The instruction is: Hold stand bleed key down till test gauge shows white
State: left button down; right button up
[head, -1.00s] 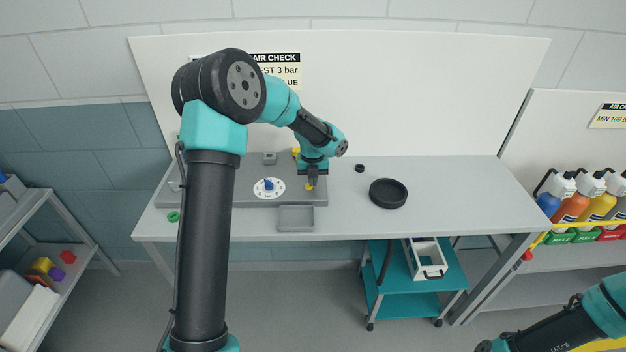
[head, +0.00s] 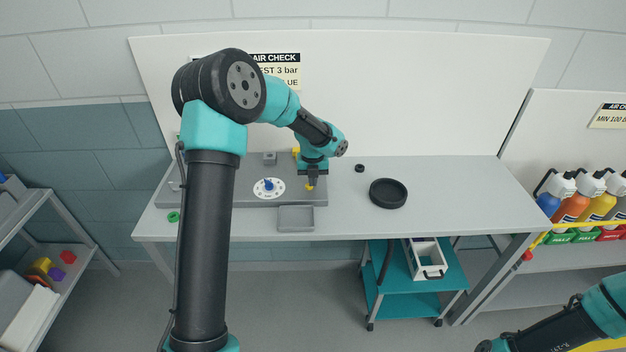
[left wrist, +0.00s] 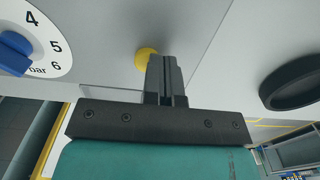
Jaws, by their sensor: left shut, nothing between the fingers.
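The yellow bleed key (head: 309,187) is a small round knob on the grey stand (head: 240,200), near its right end. It also shows in the left wrist view (left wrist: 146,57), partly hidden behind my fingertips. My left gripper (head: 312,182) points down right at the key, with its fingers together and nothing between them. In the left wrist view the shut fingers (left wrist: 166,72) overlap the key's edge. I cannot tell whether they touch it or whether it is pressed. No test gauge reading can be made out; my left arm covers part of the stand.
A white dial with a blue knob (head: 268,185) sits left of the key. A grey tray (head: 296,225) lies in front of the stand. A black round dish (head: 388,204) and a small black piece (head: 359,168) lie to the right. The table's right side is clear.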

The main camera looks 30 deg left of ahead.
pick_arm(q)
jog(key=shift+s+f, duration=0.35)
jog(key=shift+f, duration=0.35)
jog(key=shift+w+r, duration=0.1)
jog(key=shift+r, duration=0.5)
notch_tip(320, 180, up, 14)
jog(key=shift+w+r, duration=0.15)
jog(key=shift+w, duration=0.1)
